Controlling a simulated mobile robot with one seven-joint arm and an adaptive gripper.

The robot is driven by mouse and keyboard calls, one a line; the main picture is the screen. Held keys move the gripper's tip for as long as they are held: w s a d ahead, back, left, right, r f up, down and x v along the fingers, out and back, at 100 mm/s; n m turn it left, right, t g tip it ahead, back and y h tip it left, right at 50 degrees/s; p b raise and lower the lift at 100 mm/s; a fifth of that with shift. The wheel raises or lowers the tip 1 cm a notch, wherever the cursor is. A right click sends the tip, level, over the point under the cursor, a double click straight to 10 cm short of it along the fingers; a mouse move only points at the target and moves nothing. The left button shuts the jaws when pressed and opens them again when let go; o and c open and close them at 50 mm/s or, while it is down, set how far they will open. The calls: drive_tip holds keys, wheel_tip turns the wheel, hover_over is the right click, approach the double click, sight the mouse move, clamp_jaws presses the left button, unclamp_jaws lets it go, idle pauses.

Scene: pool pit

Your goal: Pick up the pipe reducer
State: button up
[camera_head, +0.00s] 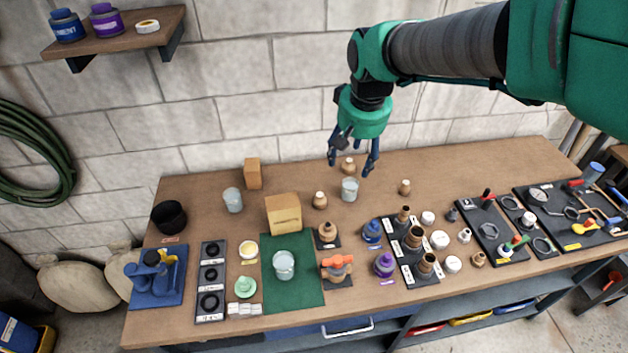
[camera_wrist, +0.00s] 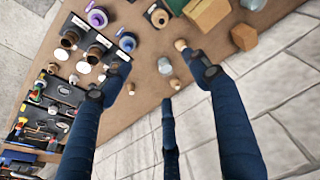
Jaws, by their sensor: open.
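My gripper (camera_head: 351,165) hangs open and empty over the back of the bench, its fingers pointing down. It also shows in the wrist view (camera_wrist: 158,75), fingers spread. A small tan stepped piece (camera_head: 347,166), which may be the pipe reducer, is below and between the fingers; it also shows in the wrist view (camera_wrist: 175,84). Similar tan pieces stand to the left (camera_head: 320,200) and to the right (camera_head: 405,187). I cannot tell for certain which is the reducer. Nothing appears held, and I cannot tell the height gap exactly.
A clear glass (camera_head: 349,189) stands just in front of the tan piece. Another glass (camera_head: 233,200), a wooden block (camera_head: 252,174) and a larger box (camera_head: 283,214) are to the left. Trays and fittings fill the front and right. A block wall (camera_head: 240,110) rises close behind the bench.

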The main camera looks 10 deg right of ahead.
drive_tip(key=w+a+f+g, duration=0.1)
drive_tip(key=w+a+f, duration=0.1)
drive_tip(key=w+f, duration=0.8)
drive_tip(key=w+a+f+g, duration=0.1)
drive_tip(key=w+f+g, duration=0.1)
drive_tip(key=w+f, duration=0.9)
wheel_tip(320, 180, down, 2)
drive_tip(key=shift+a+f+p, duration=0.15)
drive_tip(key=shift+a+p, duration=0.2)
hover_over(320, 194)
drive_tip(key=f, duration=0.4)
drive_tip(key=f+b, duration=0.1)
drive_tip(key=f, duration=0.2)
drive_tip(key=shift+s+a+f, duration=0.15)
drive_tip(key=shift+s+f, duration=0.05)
drive_tip(key=shift+f, duration=0.6)
drive_tip(key=shift+f, duration=0.15)
drive_tip(key=shift+w+f+b, duration=0.2)
drive_tip(key=shift+f+b, duration=0.25)
drive_tip(key=shift+f, duration=2)
